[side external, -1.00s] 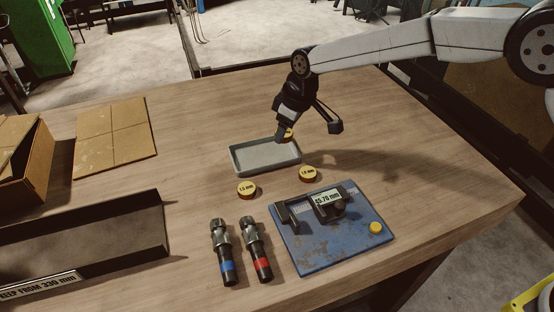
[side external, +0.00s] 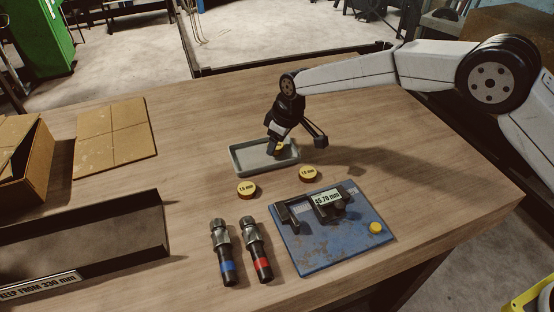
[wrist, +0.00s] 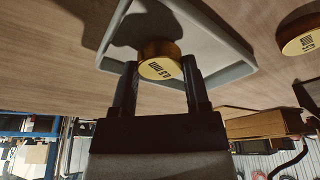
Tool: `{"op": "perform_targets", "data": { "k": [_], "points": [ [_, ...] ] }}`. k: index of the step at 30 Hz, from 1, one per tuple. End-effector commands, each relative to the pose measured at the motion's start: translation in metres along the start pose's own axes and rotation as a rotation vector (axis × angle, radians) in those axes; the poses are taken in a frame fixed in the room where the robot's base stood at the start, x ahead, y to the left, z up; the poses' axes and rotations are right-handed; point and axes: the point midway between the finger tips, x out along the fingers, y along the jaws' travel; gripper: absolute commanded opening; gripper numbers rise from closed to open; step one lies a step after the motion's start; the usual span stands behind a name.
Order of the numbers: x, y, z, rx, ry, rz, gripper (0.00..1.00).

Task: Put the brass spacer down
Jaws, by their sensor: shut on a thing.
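A round brass spacer (wrist: 160,67) with a yellow labelled face is between the two fingertips of my gripper (wrist: 160,80) in the wrist view. My gripper (side external: 276,148) is shut on it, low over the grey tray (side external: 243,162) in the side view. The spacer shows only as a small yellow patch (side external: 281,146) there, mostly hidden by the fingers. I cannot tell whether it touches the tray floor. The tray also shows in the wrist view (wrist: 235,72), where its inside looks empty apart from a shadow.
Two more brass spacers lie on the table, one in front of the tray (side external: 247,188) and one to its right (side external: 308,174). A blue gauge plate (side external: 330,240) and two hose fittings (side external: 240,255) are nearer. An open box (side external: 22,165) and cardboard sheet (side external: 115,137) are left.

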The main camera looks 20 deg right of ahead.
Motion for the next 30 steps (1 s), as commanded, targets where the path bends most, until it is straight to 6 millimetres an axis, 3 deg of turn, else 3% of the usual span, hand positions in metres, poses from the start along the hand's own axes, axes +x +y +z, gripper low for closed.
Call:
{"op": "perform_targets", "data": {
  "k": [16, 17, 19, 20, 30],
  "points": [
    [0.0098, -0.0001, 0.0027, 0.0, 0.001, 0.0, 0.0],
    [0.0102, -0.0002, 0.003, 0.0, 0.0, 0.0, 0.66],
    [0.01, -0.0002, 0.003, 0.0, 0.001, 0.0, 0.88],
    [0.01, -0.0002, 0.0029, 0.0, 0.001, 0.0, 0.95],
    [0.0091, -0.0001, 0.0026, 0.0, 0.001, 0.0, 0.95]
  ]
}}
